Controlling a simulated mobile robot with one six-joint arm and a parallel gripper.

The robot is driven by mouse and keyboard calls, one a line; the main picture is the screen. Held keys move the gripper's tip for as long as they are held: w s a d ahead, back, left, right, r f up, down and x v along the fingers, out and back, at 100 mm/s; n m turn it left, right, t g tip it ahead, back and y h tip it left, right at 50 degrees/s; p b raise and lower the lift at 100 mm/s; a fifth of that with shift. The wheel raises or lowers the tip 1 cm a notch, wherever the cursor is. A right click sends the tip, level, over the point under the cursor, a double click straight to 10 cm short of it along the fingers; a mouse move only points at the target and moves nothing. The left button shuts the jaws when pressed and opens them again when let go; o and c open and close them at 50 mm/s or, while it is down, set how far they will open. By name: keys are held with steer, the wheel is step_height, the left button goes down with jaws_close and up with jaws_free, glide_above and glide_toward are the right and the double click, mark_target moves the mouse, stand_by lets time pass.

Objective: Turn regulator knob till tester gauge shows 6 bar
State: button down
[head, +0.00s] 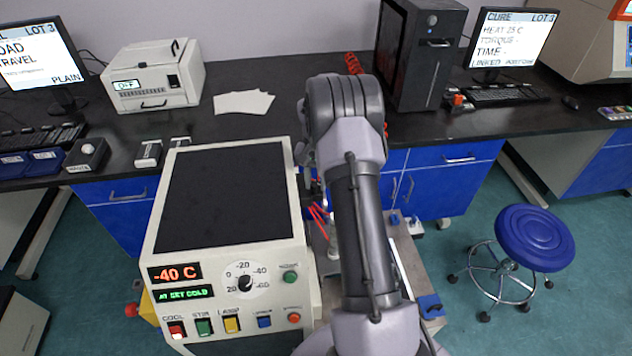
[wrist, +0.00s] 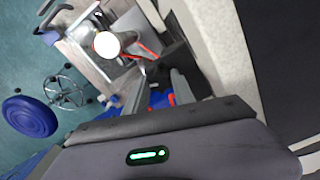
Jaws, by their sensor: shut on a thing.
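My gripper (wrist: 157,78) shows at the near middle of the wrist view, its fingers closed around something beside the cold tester. What it holds is mostly hidden; it appears to be the regulator knob. In the head view my arm covers the gripper and the knob. A round white face (wrist: 106,44), which looks like the gauge, shows in the wrist view up and left of the fingers. It is washed out, and no needle or number can be read. A red hose (wrist: 146,50) runs beside it.
The cold tester (head: 165,240) stands left of my arm, its display reading -40 C. A blue stool (head: 535,238) stands on the open floor at right. A dark bench (head: 250,125) behind carries a white printer-like box (head: 150,80), a black tower (head: 415,60) and screens.

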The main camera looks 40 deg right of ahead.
steer(key=m, duration=0.7)
steer(key=shift+b, duration=0.35)
steer(key=m+b, duration=0.1)
steer(key=m, duration=0.5)
steer(key=shift+m, duration=0.3)
steer(key=c, duration=1.1)
jaws_free()
steer(key=shift+o, duration=0.2)
step_height(320, 180, up, 18)
steer(key=p, duration=0.6)
steer(key=shift+f, duration=0.25)
